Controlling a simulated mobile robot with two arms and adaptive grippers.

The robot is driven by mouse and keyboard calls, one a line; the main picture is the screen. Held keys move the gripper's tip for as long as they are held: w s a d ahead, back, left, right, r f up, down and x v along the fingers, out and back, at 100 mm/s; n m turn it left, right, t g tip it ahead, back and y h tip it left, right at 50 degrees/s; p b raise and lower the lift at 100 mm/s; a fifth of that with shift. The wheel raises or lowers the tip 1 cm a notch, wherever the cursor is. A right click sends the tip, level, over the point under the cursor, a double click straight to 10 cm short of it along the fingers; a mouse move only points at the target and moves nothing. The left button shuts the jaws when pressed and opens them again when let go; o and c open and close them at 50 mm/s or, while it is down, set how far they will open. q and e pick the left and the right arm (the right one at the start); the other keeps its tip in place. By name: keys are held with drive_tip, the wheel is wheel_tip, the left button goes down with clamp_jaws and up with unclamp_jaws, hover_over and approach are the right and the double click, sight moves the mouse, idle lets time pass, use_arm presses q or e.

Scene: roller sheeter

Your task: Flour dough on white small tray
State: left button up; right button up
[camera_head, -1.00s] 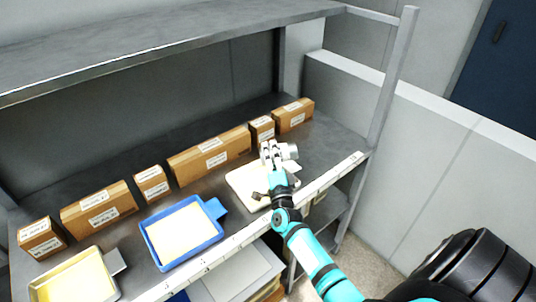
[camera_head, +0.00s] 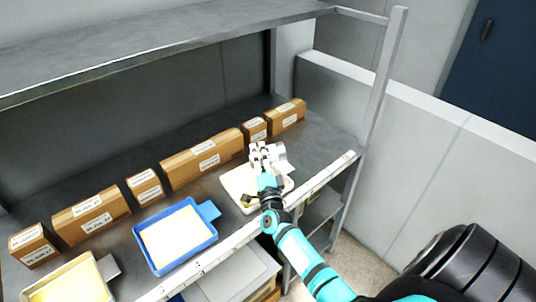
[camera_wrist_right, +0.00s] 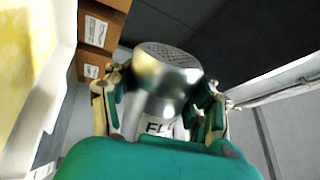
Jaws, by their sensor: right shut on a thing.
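The white small tray (camera_head: 234,196) sits on the shelf near its front edge, right of the blue tray. My right gripper and arm cover part of it, and its dough is hard to make out in the head view. In the right wrist view, a pale yellow slab, likely dough (camera_wrist_right: 22,55), lies inside a white rim (camera_wrist_right: 52,95) at the left. My right gripper (camera_head: 262,155) is over the tray, shut on a metal shaker (camera_wrist_right: 166,75) with a perforated top and a label starting "FL". The shaker also shows in the head view (camera_head: 278,151). My left gripper is not in view.
A blue tray (camera_head: 212,238) with a yellowish slab and another pale tray (camera_head: 108,290) stand to the left. Several cardboard boxes (camera_head: 200,160) line the back. An upper shelf (camera_head: 170,38) hangs above. The shelf right of the white tray is mostly clear.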

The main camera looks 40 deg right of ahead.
sight(275, 153)
drive_tip(key=shift+s+d, duration=0.3)
drive_tip(key=shift+d, duration=0.35)
drive_tip(key=shift+s+d, duration=0.3)
drive_tip(key=shift+d, duration=0.3)
drive_tip(key=shift+s+d, duration=0.3)
drive_tip(key=shift+d, duration=0.35)
drive_tip(key=shift+s+d, duration=0.1)
drive_tip(key=shift+d, duration=0.15)
drive_tip(key=shift+a, duration=0.15)
drive_tip(key=shift+w+a, duration=0.35)
drive_tip(key=shift+a, duration=0.3)
drive_tip(key=shift+w+a, duration=0.3)
drive_tip(key=shift+a, duration=0.4)
drive_tip(key=shift+w+a, duration=0.35)
drive_tip(key=shift+a, duration=0.3)
drive_tip(key=shift+c, duration=0.2)
drive_tip(key=shift+d, duration=0.1)
drive_tip(key=shift+s+d, duration=0.35)
drive_tip(key=shift+d, duration=0.35)
drive_tip(key=shift+s+d, duration=0.3)
drive_tip(key=shift+d, duration=0.35)
drive_tip(key=shift+s+d, duration=0.35)
drive_tip(key=shift+d, duration=0.35)
